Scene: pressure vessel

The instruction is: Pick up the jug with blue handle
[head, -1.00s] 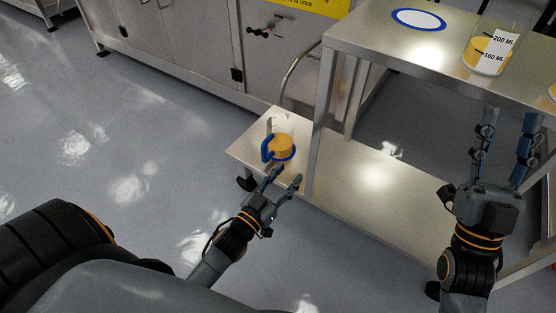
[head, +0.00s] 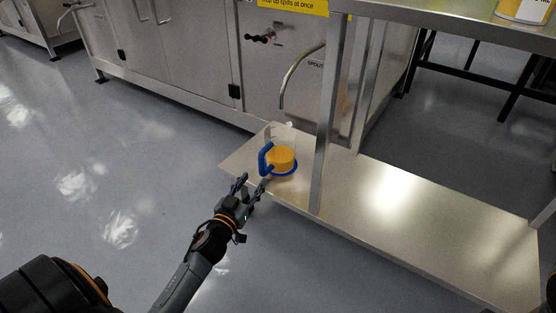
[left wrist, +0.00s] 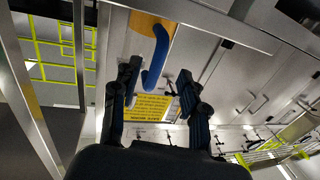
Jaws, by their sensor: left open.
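The jug with the blue handle (head: 283,158) stands upright near the left end of the low metal shelf. It is clear, with orange-yellow contents and a blue base ring, and its handle faces left. My left gripper (head: 253,182) is open and empty, just in front of the shelf edge, lower left of the jug and apart from it. In the left wrist view the blue handle (left wrist: 156,58) shows between and beyond the open fingers (left wrist: 160,82), with the orange contents behind it. My right gripper is out of view.
The low shelf (head: 400,215) is bare right of the jug. A table leg (head: 328,120) rises close to the jug's right. The upper tabletop (head: 430,12) holds another container (head: 522,10). Steel cabinets (head: 190,50) stand behind; the floor at left is clear.

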